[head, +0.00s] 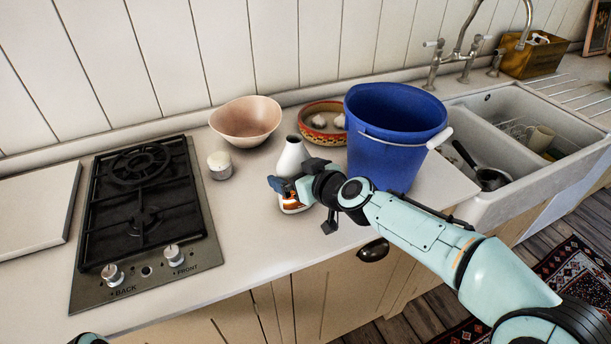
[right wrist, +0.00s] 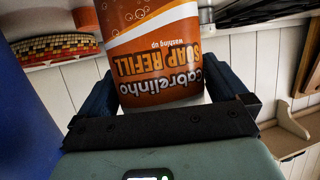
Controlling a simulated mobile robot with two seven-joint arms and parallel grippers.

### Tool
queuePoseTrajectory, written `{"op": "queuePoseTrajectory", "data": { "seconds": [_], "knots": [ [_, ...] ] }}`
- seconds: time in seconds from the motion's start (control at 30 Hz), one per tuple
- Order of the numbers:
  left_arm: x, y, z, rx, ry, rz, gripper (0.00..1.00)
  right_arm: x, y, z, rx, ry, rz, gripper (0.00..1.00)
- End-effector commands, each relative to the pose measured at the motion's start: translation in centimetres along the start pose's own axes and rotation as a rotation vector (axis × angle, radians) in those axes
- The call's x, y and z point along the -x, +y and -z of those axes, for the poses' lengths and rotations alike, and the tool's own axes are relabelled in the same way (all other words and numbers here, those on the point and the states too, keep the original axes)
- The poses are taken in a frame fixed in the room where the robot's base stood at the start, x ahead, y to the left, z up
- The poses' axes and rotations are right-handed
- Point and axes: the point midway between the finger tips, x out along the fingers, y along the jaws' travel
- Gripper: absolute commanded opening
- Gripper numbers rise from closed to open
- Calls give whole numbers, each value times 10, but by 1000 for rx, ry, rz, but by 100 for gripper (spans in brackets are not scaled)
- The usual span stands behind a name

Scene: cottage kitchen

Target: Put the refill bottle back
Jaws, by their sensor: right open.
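The refill bottle (head: 292,157), white with an orange soap refill label, stands upright on the counter between the hob and the blue bucket. My right gripper (head: 302,204) is open at its lower part, with a finger to either side. In the right wrist view the label of the refill bottle (right wrist: 165,55) appears upside down, between the dark blue fingers of the right gripper (right wrist: 168,88). I cannot tell whether the fingers touch it. My left gripper is out of view.
The blue bucket (head: 386,155) stands close right of the bottle. Behind are a pink bowl (head: 246,122) and a patterned dish (head: 318,134). A small white pot (head: 220,165) and the gas hob (head: 145,215) lie left. The sink (head: 490,190) is right. The front counter is clear.

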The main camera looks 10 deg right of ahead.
Motion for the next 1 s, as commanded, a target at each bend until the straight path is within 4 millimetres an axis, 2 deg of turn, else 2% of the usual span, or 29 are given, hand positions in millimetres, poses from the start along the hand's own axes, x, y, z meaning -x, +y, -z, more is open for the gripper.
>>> {"op": "queuePoseTrajectory", "data": {
  "seconds": [0.17,0.4,0.6,0.73,1.0],
  "knots": [
    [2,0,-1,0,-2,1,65,28,0,3,1,3,-1,100],
    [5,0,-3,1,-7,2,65,81,0,3,0,4,-2,100],
    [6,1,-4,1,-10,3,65,111,1,2,0,2,-2,100],
    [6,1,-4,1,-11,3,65,119,0,1,0,1,0,100],
    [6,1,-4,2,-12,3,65,121,0,1,0,0,1,100]
  ]
}}
